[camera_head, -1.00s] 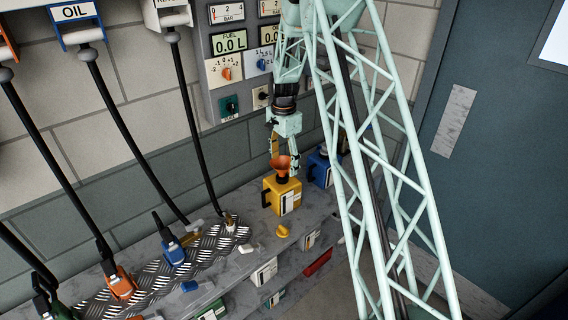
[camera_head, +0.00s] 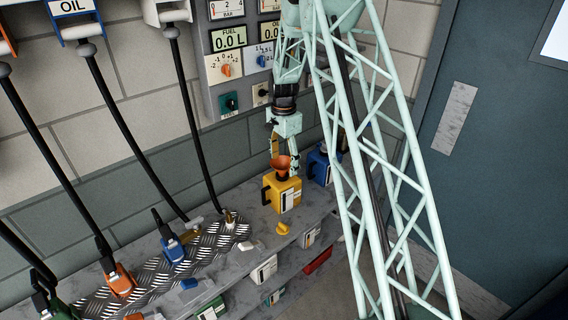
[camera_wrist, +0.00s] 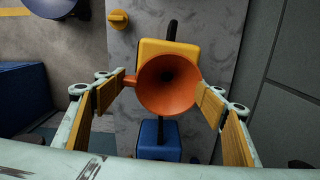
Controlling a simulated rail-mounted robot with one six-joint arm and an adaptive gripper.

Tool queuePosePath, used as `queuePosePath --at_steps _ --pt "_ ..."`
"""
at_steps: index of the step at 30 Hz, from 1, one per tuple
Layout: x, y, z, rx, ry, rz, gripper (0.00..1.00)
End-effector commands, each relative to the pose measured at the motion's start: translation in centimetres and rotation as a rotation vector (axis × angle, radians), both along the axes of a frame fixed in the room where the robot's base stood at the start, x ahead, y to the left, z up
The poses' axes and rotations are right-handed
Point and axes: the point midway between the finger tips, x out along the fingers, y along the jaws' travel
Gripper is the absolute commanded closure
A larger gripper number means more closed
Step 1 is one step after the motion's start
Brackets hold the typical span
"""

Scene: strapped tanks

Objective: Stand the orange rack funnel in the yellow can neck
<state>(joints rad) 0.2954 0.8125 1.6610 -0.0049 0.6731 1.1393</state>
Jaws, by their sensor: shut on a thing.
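The orange funnel (camera_head: 281,164) is upright, mouth up, directly over the top of the yellow can (camera_head: 288,195). Its spout is hidden, so I cannot tell how deep it sits in the neck. In the wrist view I look down into the funnel (camera_wrist: 168,84), which covers the neck of the yellow can (camera_wrist: 190,50). My gripper (camera_wrist: 168,88) is shut on the funnel, with one yellow-padded finger at each side of its rim. In the head view my gripper (camera_head: 284,158) is just above the can.
A blue can (camera_head: 320,168) stands close behind the yellow one and also shows in the wrist view (camera_wrist: 158,143). A yellow cap (camera_head: 283,229) lies on the grey shelf (camera_head: 245,262) in front. Hoses with nozzles (camera_head: 172,248) stand at left, and a wall panel is behind.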

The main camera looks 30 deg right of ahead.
Motion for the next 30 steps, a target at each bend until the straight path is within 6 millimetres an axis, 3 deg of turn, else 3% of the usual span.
queuePosePath --at_steps 14,15,20,30 --pt "0.01 0.00 -0.75 0.000 0.000 0.000 0.47" --pt "0.01 -0.01 -0.74 0.000 0.000 0.000 0.34" --pt "0.01 -0.01 -0.70 0.000 0.000 0.000 0.20" --pt "0.01 0.00 -0.66 0.000 0.000 0.000 0.20"
